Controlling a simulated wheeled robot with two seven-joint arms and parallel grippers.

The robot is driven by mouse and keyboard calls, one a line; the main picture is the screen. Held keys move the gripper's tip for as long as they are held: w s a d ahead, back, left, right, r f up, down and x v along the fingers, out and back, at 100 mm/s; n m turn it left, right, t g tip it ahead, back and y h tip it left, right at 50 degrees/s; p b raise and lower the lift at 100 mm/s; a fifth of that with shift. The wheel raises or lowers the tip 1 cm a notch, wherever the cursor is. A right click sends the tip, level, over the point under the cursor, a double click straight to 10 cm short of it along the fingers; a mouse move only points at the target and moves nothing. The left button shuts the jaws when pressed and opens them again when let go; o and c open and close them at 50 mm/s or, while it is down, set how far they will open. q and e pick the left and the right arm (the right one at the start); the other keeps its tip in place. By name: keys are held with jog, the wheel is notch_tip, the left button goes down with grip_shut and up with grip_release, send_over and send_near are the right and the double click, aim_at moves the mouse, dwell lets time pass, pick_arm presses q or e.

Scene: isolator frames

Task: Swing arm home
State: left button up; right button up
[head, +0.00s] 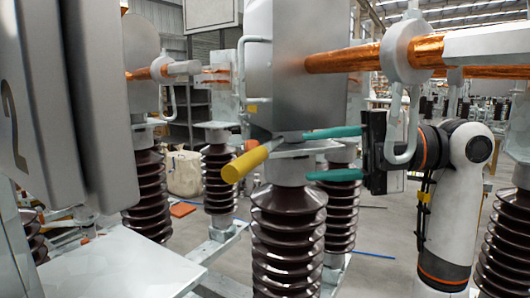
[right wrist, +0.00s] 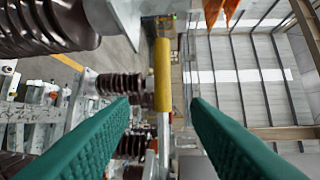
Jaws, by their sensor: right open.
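My right gripper (head: 307,155) is open, its two teal fingers pointing left beside the grey post head, with nothing between them. A yellow handle (head: 252,160) sticks out toward the camera at the top of the middle insulator, left of the fingertips and apart from them. In the right wrist view the yellow handle (right wrist: 162,75) shows beyond the fingers, in line with the gap between them. A copper swing arm (head: 345,58) runs level from the right, through a pale disc (head: 404,50), to the grey metal block (head: 280,70). Whether it touches the block is unclear. My left gripper is not in view.
The brown ribbed insulator (head: 288,240) stands below the handle. A hanging pale metal loop (head: 402,130) is close to my right wrist. Large grey panels (head: 105,110) fill the left side. Other insulators (head: 220,180) stand behind. Open floor shows at centre right.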

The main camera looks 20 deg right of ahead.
aim_at(255, 162)
jog(key=a, duration=0.1)
jog(key=a+p, duration=0.1)
jog(key=a, duration=0.1)
jog(key=a+p, duration=0.1)
jog(key=a, duration=0.1)
jog(key=shift+w+r, duration=0.2)
jog(key=shift+r, duration=0.05)
jog(key=p+x, duration=0.1)
jog(key=x, duration=0.2)
jog(key=p+x, duration=0.2)
jog(key=x, duration=0.2)
jog(key=shift+d+f, duration=0.1)
jog(key=shift+f, duration=0.1)
jog(key=shift+w+a+f, duration=0.1)
jog(key=shift+w+a, duration=0.1)
jog(key=shift+a, duration=0.15)
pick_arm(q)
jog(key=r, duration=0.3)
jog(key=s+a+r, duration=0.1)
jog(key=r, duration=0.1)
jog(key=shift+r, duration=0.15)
pick_arm(e)
jog(key=shift+f, duration=0.1)
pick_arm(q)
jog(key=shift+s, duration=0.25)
pick_arm(e)
grip_shut()
